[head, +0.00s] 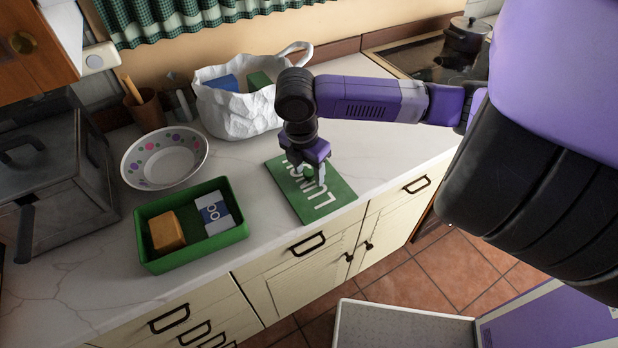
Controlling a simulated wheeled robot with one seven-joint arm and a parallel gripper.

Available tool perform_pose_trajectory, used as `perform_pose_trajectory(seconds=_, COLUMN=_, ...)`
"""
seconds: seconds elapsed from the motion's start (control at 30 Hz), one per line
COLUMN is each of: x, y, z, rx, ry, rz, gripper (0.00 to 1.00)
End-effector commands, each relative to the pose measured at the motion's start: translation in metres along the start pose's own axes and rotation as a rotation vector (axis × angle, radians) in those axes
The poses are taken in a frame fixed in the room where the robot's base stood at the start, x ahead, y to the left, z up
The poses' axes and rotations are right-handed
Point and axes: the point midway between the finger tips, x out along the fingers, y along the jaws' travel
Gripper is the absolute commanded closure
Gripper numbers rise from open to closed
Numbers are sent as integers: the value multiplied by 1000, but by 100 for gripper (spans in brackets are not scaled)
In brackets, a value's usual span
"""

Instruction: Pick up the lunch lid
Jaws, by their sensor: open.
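The lunch lid (313,202) is a flat green panel with white lettering, partly readable as "LUNCH". It lies on the pale counter near the front edge, right of the open green lunch box (185,261). My gripper (314,176) points down over the lid's back half and is open. The gripper covers part of the lid and its lettering. I cannot tell whether the fingertips touch the lid. The box holds a brown-orange block (166,231) and a white and blue pack (215,213).
A patterned bowl (165,158) stands behind the box. A crumpled white bag (237,112) with blue and green items stands behind the lid. A grey metal box (50,190) fills the left end. A hob with a pot (467,36) is at the back right. Counter right of the lid is clear.

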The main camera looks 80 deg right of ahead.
Motion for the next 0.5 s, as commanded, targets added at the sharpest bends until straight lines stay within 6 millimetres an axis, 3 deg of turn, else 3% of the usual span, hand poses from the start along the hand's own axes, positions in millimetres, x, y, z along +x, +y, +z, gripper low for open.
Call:
perform_pose_trajectory(seconds=0.07, x=0, y=0, z=0, rx=0, ry=0, rz=0, gripper=52)
perform_pose_trajectory(seconds=0.3, x=0, y=0, z=0, rx=0, ry=0, rz=0, gripper=99)
perform_pose_trajectory(seconds=0.5, x=0, y=0, z=0, rx=0, ry=0, rz=1, gripper=100)
